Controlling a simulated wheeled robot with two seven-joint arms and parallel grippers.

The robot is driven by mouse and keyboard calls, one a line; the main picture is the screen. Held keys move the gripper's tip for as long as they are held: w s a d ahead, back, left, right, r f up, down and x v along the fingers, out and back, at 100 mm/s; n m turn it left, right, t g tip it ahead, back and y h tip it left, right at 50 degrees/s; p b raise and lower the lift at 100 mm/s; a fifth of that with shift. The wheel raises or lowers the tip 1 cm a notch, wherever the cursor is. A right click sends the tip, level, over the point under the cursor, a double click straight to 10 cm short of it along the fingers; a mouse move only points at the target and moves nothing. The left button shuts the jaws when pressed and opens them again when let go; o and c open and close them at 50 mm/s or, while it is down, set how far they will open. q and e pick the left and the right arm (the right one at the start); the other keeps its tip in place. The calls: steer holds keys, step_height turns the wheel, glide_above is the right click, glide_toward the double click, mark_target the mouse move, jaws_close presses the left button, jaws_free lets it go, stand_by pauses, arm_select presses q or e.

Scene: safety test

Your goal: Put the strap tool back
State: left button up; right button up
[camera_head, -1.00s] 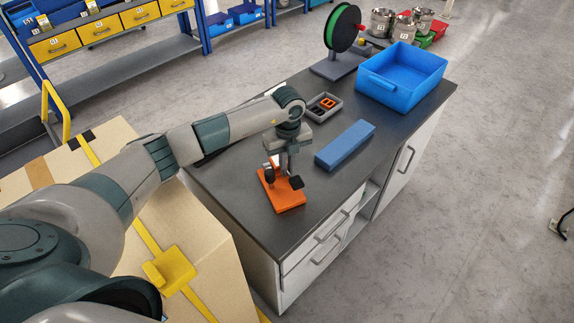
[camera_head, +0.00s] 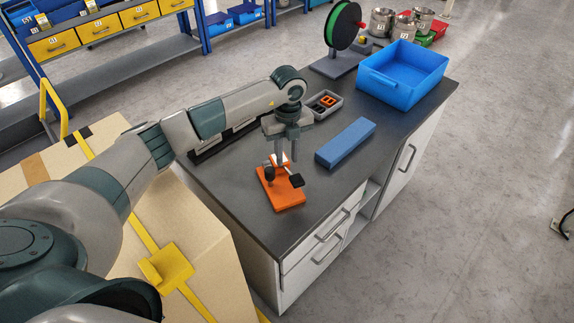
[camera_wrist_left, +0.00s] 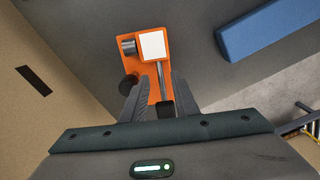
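The strap tool (camera_head: 288,198) has a flat orange base with a dark knob, a black pad and a metal lever. It stands on the near left part of the dark worktop. In the left wrist view the strap tool (camera_wrist_left: 135,50) also shows a white square plate and a metal rod. My left gripper (camera_head: 287,161) points down above the tool. Its fingers are apart in the left wrist view (camera_wrist_left: 161,88), with nothing clamped; the rod's black end shows between them. The exact height gap is hard to tell. My right gripper is out of view.
A blue block (camera_head: 345,143) lies right of the tool. Behind are a grey tray (camera_head: 333,112) with small parts, a blue bin (camera_head: 425,92) and a green reel (camera_head: 343,27). A cardboard box (camera_head: 200,240) stands left of the worktop (camera_head: 235,195).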

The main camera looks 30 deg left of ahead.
mark_target(287, 169)
arm_select(q)
step_height(287, 169, up, 8)
steer(key=b, duration=0.2)
steer(key=shift+b, duration=0.3)
steer(key=shift+f, duration=0.1)
stand_by(0.4)
